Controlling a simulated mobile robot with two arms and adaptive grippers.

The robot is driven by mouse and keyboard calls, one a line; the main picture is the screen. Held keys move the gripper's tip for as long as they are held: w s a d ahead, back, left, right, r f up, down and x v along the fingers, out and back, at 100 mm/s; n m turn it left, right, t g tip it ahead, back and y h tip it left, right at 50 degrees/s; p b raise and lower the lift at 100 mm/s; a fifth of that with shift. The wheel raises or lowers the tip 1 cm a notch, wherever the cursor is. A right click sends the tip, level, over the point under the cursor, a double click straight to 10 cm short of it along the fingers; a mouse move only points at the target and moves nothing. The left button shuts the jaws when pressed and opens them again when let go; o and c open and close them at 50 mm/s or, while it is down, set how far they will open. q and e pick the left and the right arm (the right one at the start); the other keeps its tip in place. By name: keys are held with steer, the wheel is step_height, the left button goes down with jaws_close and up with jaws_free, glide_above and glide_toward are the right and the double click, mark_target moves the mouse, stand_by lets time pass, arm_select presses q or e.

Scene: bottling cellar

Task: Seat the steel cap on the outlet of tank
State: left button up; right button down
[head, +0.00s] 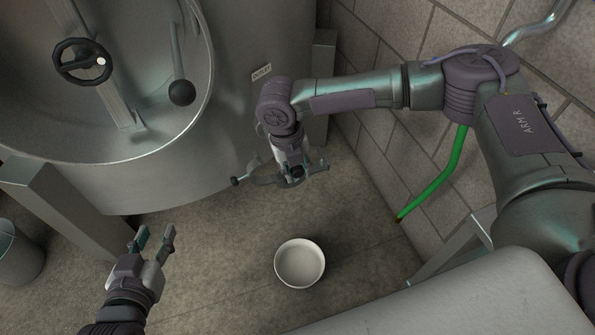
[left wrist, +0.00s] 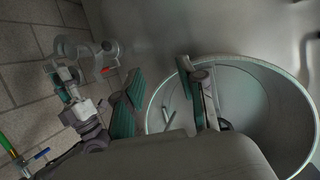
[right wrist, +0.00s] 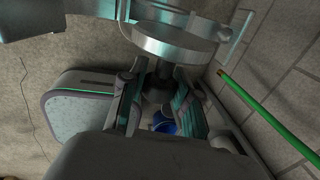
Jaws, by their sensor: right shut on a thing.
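The steel tank (head: 240,120) stands at the upper left in the head view, with a small label (head: 262,73) on its wall. My right gripper (head: 292,172) is low beside the tank wall, under that label. In the right wrist view, my right gripper (right wrist: 160,88) is shut on the dark knob of the steel cap (right wrist: 172,42), a shiny disc. Thin bracket-like parts (head: 240,182) stick out on both sides of the gripper. My left gripper (head: 152,243) is open and empty over the floor.
A white bowl (head: 300,240) stands on the floor between my grippers. A bucket (head: 18,230) is at the left edge. A green hose (head: 440,180) runs by the block wall at right. Floor around the bowl is clear.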

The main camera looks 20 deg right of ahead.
steer(key=shift+w, duration=0.3)
steer(key=shift+f, duration=1.25)
arm_select(q)
steer(key=shift+w+d+r+t+h, duration=0.15)
steer(key=shift+w+r+t, duration=0.15)
steer(key=shift+r, duration=0.2)
steer(key=shift+w+d+r+t+h, duration=0.15)
steer(key=shift+r+t, duration=0.25)
steer(key=shift+r, duration=0.1)
arm_select(e)
steer(key=shift+f, duration=1.8)
arm_select(q)
steer(key=shift+s+a+f+g, duration=0.15)
steer(key=shift+s+f+g, duration=0.05)
steer(key=shift+f+g, duration=0.25)
arm_select(e)
steer(key=shift+f, duration=0.35)
arm_select(q)
steer(key=shift+s+f, duration=0.15)
steer(key=shift+f, duration=0.15)
arm_select(e)
steer(key=shift+f, duration=0.1)
arm_select(q)
steer(key=shift+s+a+f+g, duration=0.1)
steer(key=shift+s+f+g, duration=0.05)
steer(key=shift+f+g, duration=0.15)
arm_select(e)
steer(key=shift+f, duration=0.1)
